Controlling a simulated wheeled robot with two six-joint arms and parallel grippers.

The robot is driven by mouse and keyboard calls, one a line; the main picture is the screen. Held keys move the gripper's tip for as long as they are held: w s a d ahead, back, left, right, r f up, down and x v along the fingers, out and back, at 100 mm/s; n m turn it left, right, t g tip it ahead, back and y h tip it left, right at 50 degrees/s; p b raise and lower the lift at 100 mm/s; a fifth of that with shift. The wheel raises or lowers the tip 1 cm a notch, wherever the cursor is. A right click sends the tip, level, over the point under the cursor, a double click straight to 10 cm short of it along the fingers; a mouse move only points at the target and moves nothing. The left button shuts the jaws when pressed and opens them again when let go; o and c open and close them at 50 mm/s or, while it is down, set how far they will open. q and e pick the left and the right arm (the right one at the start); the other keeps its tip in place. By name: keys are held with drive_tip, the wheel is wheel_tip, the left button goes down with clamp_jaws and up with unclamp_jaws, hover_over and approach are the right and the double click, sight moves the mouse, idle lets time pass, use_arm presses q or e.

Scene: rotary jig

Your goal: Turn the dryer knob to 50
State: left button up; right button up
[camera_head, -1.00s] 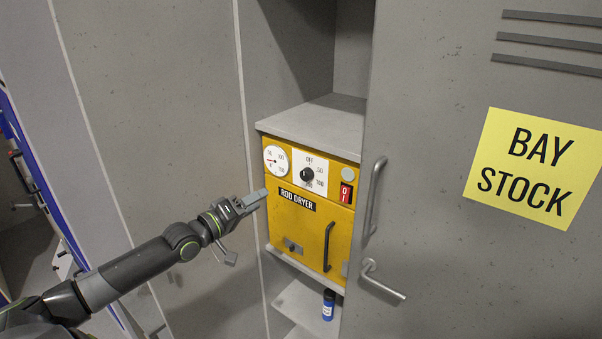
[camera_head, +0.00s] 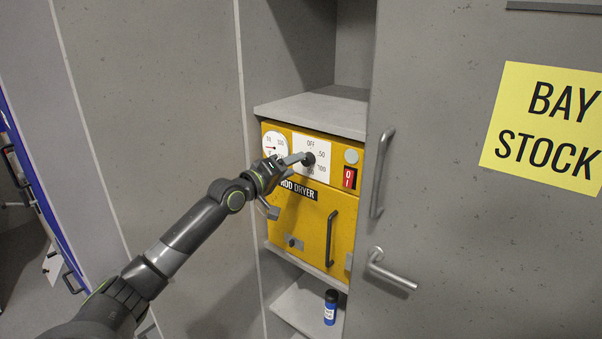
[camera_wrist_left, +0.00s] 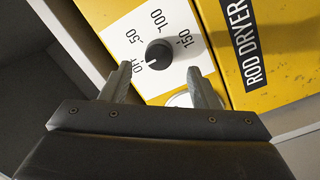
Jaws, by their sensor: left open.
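The yellow rod dryer (camera_head: 300,225) sits in an open cabinet bay. Its black knob (camera_head: 309,158) is on a white dial plate (camera_head: 321,148) marked OFF, 50, 100 and 150. In the left wrist view, the knob (camera_wrist_left: 158,54) has a small pale mark that appears to face OFF. My left gripper (camera_head: 297,158) is at the dial, coming from the left. In its wrist view the fingers (camera_wrist_left: 161,82) are open, one on each side, with the knob showing beyond the gap between them. I cannot tell whether they touch it. My right gripper is not in view.
A round gauge (camera_head: 272,146) is left of the dial and a red switch (camera_head: 349,177) is right of it. A grey cabinet door with a handle (camera_head: 382,175) stands close on the right. A blue bottle (camera_head: 330,307) is on the shelf below.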

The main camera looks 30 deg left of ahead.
sight(304, 161)
use_arm(q)
drive_tip(key=w+b, duration=0.1)
drive_tip(key=w, duration=0.2)
drive_tip(key=shift+d+f+b, duration=0.1)
drive_tip(key=shift+d+b, duration=0.2)
drive_tip(key=shift+b, duration=0.05)
drive_tip(key=shift+w+d, duration=0.1)
drive_tip(key=shift+w, duration=0.35)
drive_tip(key=c, duration=1)
drive_tip(key=shift+o, duration=0.2)
